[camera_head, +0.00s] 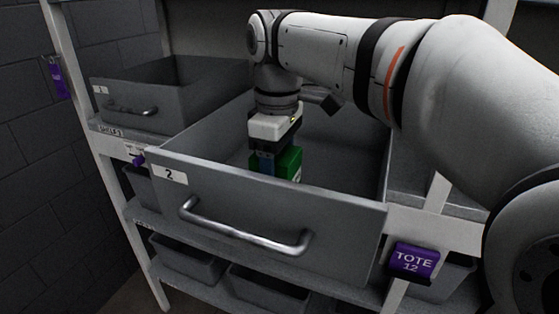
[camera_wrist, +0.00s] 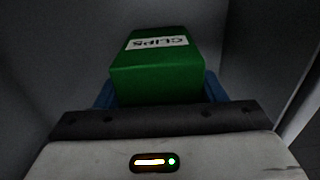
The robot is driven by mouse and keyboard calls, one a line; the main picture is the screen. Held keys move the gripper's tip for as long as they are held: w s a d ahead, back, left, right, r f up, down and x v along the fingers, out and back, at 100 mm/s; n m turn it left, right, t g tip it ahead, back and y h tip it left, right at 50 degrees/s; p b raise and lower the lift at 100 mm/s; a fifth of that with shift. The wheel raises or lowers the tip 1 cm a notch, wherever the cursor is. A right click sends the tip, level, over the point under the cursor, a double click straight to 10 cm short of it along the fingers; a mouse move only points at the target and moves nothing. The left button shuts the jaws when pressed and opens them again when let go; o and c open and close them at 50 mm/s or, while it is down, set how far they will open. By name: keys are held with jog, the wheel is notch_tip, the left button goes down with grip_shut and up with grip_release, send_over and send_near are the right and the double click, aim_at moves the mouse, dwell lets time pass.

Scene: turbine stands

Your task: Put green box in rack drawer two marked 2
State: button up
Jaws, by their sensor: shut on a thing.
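The green box (camera_head: 289,163) is held in my gripper (camera_head: 267,160), down inside the open drawer marked 2 (camera_head: 270,220). In the wrist view the green box (camera_wrist: 157,72) carries a white label reading CLIPS, and the blue fingers of my gripper (camera_wrist: 160,92) close on its two sides. The drawer is pulled out, with a grey front, a "2" label and a curved metal handle. The drawer's front wall hides the lower part of the box, so I cannot tell whether it touches the drawer floor.
Another grey drawer marked 1 (camera_head: 140,105) stands at the left of the shelf. Grey bins (camera_head: 265,290) sit on the lower shelf. A purple TOTE 12 tag (camera_head: 413,260) hangs at the right. Drawer walls surround my gripper.

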jog(key=shift+f, duration=0.25)
jog(key=o, duration=1.6)
jog(key=shift+o, duration=0.2)
notch_tip(320, 180, up, 7)
jog(key=p, duration=0.6)
jog(key=shift+r, duration=0.1)
jog(key=shift+w, duration=0.1)
